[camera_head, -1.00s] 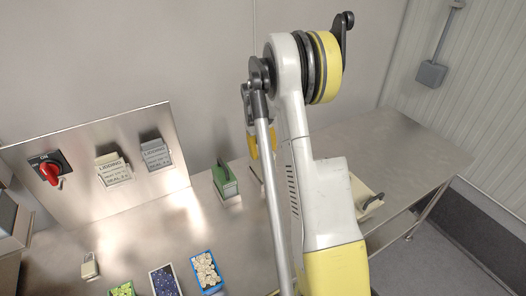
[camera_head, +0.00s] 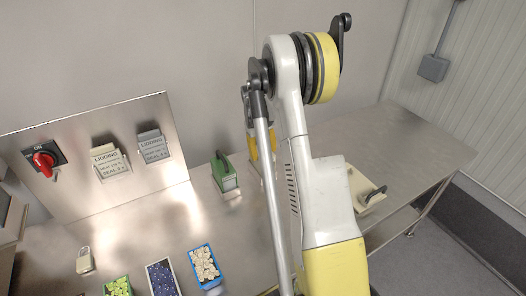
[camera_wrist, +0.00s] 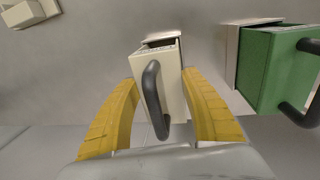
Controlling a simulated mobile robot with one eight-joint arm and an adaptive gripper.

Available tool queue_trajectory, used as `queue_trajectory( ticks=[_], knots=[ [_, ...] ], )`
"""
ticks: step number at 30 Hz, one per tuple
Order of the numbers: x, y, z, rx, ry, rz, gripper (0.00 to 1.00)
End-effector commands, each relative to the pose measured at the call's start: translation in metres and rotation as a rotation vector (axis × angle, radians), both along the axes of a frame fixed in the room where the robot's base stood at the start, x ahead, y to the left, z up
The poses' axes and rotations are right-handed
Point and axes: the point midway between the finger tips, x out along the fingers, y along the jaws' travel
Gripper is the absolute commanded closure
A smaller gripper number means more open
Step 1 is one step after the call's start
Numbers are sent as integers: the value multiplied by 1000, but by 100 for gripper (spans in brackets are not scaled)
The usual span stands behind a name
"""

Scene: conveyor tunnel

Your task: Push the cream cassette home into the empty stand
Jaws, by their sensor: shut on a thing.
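The cream cassette (camera_wrist: 148,95) has a black handle and sits between the two yellow fingers of my gripper (camera_wrist: 163,125) in the wrist view. My gripper is shut on it. The pale stand (camera_wrist: 165,36) shows at the cassette's far end, with a dark gap at its mouth. The cassette lines up with the stand, but how deep it sits inside is hidden. In the head view my arm hides the cassette, and only a yellow finger (camera_head: 252,147) shows.
A green cassette (camera_wrist: 272,65) with a black handle sits in a neighbouring stand, also in the head view (camera_head: 224,173). A cream block with a dark handle (camera_head: 365,190) is right of my arm. Trays (camera_head: 205,265), a padlock (camera_head: 85,261) and a red switch (camera_head: 43,160) are left.

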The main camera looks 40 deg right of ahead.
Motion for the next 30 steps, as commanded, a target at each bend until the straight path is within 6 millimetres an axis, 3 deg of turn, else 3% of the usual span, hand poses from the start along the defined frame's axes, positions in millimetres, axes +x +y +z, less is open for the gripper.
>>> queue_trajectory(
  ticks=[7, 8, 9, 10, 21, 26, 30],
  knots=[
    [0, 0, -4, 0, 0, 0, 88],
    [0, 0, -4, 0, 0, 0, 38],
    [0, 0, -4, 0, 0, 0, 26],
    [0, 0, -4, 0, 0, 0, 23],
    [0, 1, 1, 0, 0, 0, 23],
    [1, 4, 28, 0, 0, 0, 23],
    [2, 8, 60, 0, 0, 0, 23]
  ],
)
